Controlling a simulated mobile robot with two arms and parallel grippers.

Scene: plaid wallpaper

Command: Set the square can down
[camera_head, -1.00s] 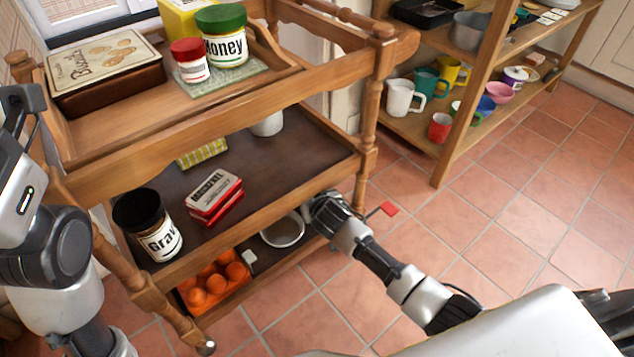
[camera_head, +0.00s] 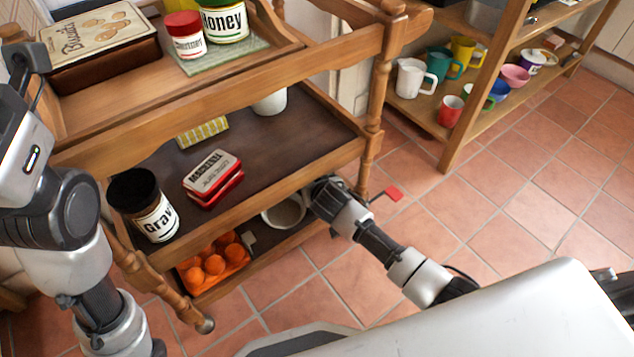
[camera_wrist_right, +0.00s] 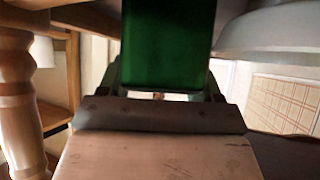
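The thing I take to be the square can (camera_wrist_right: 168,45) is a dark green, straight-sided block between the fingers in the right wrist view. My right gripper (camera_wrist_right: 163,85) appears shut on it. In the head view my right gripper (camera_head: 318,192) is at the right end of the wooden trolley, low, beside the bottom shelf and the pale bowl (camera_head: 285,213). The can cannot be made out there, and its contact with any surface is hidden. My left arm stands at the left edge; its fingers cannot be made out.
The trolley's middle shelf (camera_head: 275,150) holds a dark-lidded jar (camera_head: 150,205), a red-and-white tin (camera_head: 213,177) and a yellow checked box (camera_head: 203,131). Orange items (camera_head: 213,262) lie below. A small red piece (camera_head: 386,194) shows beside my right arm. A mug rack (camera_head: 450,155) stands right, with open floor before it.

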